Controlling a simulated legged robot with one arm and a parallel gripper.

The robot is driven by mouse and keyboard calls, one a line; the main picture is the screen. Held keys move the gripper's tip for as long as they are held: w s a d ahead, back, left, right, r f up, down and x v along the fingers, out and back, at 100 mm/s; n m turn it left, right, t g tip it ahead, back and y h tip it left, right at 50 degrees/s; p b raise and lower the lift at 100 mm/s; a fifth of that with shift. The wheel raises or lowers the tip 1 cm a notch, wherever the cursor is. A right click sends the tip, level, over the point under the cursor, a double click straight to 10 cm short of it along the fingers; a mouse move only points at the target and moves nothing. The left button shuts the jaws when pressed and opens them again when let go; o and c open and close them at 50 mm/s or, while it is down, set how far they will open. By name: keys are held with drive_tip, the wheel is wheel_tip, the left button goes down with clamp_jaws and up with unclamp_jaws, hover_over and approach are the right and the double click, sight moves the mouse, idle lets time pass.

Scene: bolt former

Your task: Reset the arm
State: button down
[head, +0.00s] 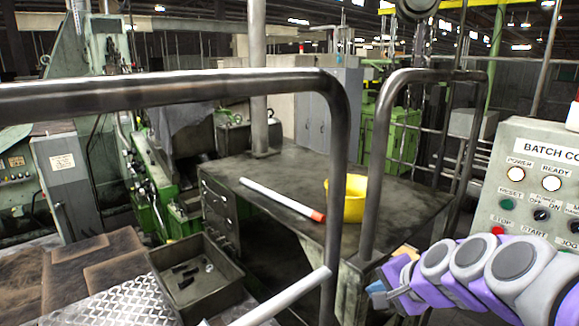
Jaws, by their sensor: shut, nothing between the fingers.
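My arm, purple and grey, reaches in from the lower right of the head view. My gripper (380,292) is at its left end, low in front of the dark worktable (390,215) and near a metal rail post. It is shut and empty. The fingertips are small and partly hidden by the wrist, so their exact direction is hard to tell.
A control panel (535,150) with buttons stands close on the right. Bent metal handrails (340,130) cross in front. On the worktable are a yellow bowl (352,207) and a white stick with an orange end (280,199). A dark tray (190,300) with small parts is at lower left.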

drive_tip(key=s+a+f+n+g+b, duration=0.35)
drive_tip(key=s+a+f, duration=0.25)
drive_tip(key=s+f, duration=0.25)
drive_tip(key=s+f+n+g+h+b, duration=0.1)
drive_tip(key=s+f+n+g+b, duration=0.1)
drive_tip(key=s+f, duration=0.2)
drive_tip(key=s+d+f+n+g+h+b, duration=0.1)
drive_tip(key=s+f+n+g+b, duration=0.1)
drive_tip(key=s, duration=0.9)
drive_tip(key=s+f+n+g+h+b, duration=0.2)
drive_tip(key=s+f, duration=0.3)
drive_tip(key=s, duration=0.3)
drive_tip(key=shift+d+f+n, duration=0.35)
drive_tip(key=shift+n, duration=0.3)
